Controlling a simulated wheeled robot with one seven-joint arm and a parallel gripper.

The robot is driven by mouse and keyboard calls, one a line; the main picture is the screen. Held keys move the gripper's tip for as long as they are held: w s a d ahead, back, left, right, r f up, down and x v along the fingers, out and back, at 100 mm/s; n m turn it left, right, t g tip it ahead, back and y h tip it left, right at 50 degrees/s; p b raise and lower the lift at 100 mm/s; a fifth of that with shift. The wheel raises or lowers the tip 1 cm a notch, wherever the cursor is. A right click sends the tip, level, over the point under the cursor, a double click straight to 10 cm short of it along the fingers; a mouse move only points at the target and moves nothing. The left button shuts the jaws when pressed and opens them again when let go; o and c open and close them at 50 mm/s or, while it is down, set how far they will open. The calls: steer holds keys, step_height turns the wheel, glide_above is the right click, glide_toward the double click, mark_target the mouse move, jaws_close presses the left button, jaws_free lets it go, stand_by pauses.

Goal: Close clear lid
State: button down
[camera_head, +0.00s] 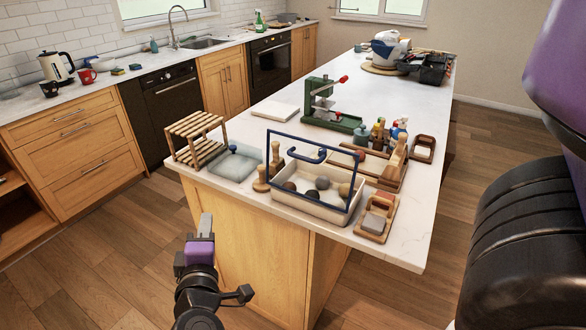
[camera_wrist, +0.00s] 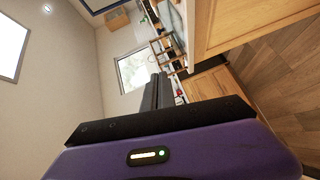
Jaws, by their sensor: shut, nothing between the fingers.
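A white tray (camera_head: 311,208) stands on the near part of the island counter and holds several round balls. A clear lid (camera_head: 267,157) with a blue rim stands raised, roughly upright, along the tray's near side. I look through its pane at the balls. A blue curved handle (camera_head: 311,159) shows within the rim. My gripper (camera_head: 206,222) is shut and empty, low in front of the counter's near end, left of the tray and apart from it. Its dark fingers also show in the wrist view (camera_wrist: 158,91), where the lid cannot be made out.
A slatted wooden rack (camera_head: 194,140) and a pale slab with a blue knob (camera_head: 234,165) stand left of the tray. A wooden stamp (camera_head: 262,178) is close beside it. A wooden box (camera_head: 376,219) lies to its right, a green press (camera_head: 328,105) behind.

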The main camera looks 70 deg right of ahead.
steer(key=s+d+r+m+g+h, duration=0.3)
steer(key=s+r+g, duration=0.2)
steer(key=g, duration=0.1)
steer(key=m+g, duration=0.3)
steer(key=g, duration=0.3)
glide_toward(301, 158)
steer(key=p+x, duration=0.3)
steer(key=x, duration=0.2)
steer(key=shift+d, duration=0.1)
steer(key=shift+x, duration=0.8)
steer(key=shift+w+d+f, duration=0.1)
